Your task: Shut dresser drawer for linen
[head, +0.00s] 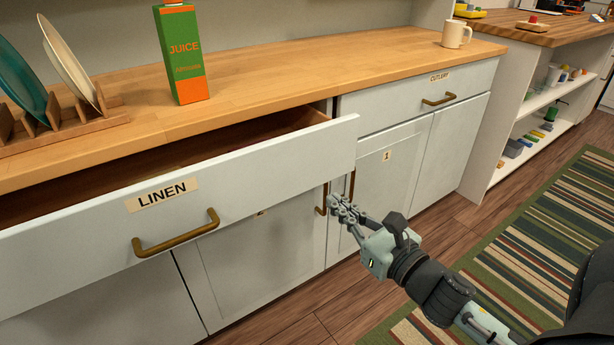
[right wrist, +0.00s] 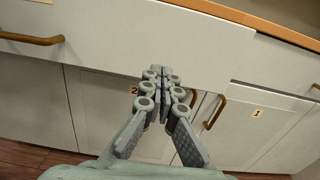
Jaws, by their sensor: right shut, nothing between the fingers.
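The linen drawer (head: 270,172) is pulled out of the dresser, with a dark gap showing behind its front. Its front carries a LINEN label (head: 162,195) and a brass handle (head: 176,236). In the right wrist view the drawer front (right wrist: 190,45) spans the upper part, with its handle (right wrist: 30,39) at the left. My right gripper (head: 342,207) is shut and empty, in front of the dresser near the drawer's right end and below its top edge. It also shows in the right wrist view (right wrist: 160,75), fingertips together, pointing at the dresser front. My left gripper is out of view.
A green and orange juice carton (head: 182,55), a plate rack (head: 62,120) with plates and a mug (head: 456,34) stand on the wooden top. The cutlery drawer (head: 410,97) at the right looks closed. A striped rug (head: 540,240) lies on the floor at the right.

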